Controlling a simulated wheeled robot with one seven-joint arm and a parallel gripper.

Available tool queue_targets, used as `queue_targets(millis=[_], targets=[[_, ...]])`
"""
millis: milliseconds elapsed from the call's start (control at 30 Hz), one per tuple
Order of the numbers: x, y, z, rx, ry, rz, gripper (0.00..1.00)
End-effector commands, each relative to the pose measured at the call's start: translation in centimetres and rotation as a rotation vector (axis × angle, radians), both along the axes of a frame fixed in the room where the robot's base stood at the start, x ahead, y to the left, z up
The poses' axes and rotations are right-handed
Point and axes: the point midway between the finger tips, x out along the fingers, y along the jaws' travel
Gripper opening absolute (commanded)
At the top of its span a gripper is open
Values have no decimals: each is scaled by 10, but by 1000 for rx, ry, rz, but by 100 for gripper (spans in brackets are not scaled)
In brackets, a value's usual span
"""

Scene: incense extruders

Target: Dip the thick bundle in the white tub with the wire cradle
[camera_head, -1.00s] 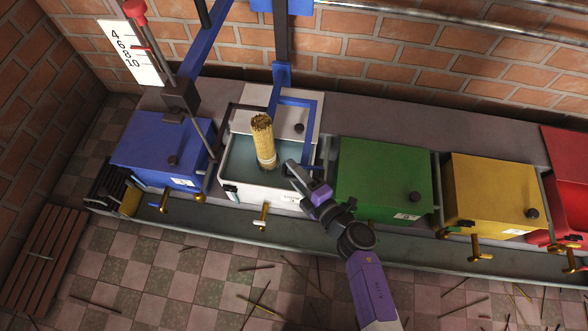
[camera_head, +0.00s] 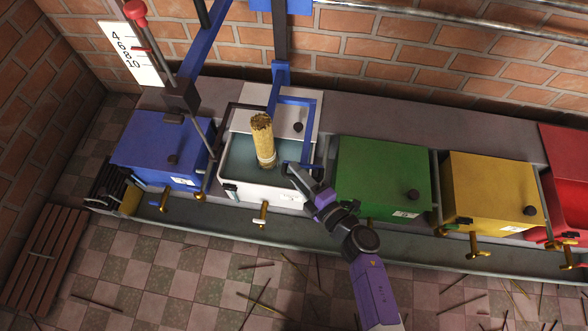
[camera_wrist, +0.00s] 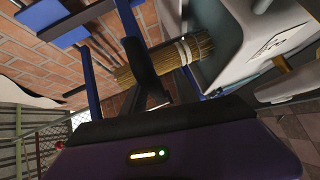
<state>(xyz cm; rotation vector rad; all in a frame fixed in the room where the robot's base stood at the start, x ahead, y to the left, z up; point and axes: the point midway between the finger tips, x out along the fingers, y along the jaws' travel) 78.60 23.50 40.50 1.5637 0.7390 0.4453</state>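The white tub (camera_head: 262,193) stands open between the blue and green tubs, with greenish liquid inside. The thick bundle (camera_head: 264,142), tan sticks with a pale tie, stands slightly tilted with its lower end in the tub. A blue frame (camera_head: 318,122), apparently the cradle's, reaches down at the tub's right side. My gripper (camera_head: 290,168) is at the tub's right front, by the frame's low end, apart from the bundle. In the wrist view the bundle (camera_wrist: 165,60) lies beyond a dark finger, near the tub wall (camera_wrist: 225,35). Whether the fingers hold the frame is unclear.
A blue lidded tub (camera_head: 165,150) stands left; green (camera_head: 384,175), yellow (camera_head: 494,190) and red (camera_head: 562,160) ones stand right. A red-topped lever (camera_head: 135,10) rises beside a numbered board (camera_head: 130,52). Brass taps (camera_head: 262,216) project in front. Sticks lie on the tiled floor.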

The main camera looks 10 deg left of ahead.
Motion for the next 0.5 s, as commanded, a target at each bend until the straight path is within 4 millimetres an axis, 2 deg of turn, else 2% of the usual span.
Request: queue_targets(millis=[300, 500], targets=[[-36, -34, 8, 0, 3, -1, 36], [-44, -42, 9, -1, 1, 0, 36]])
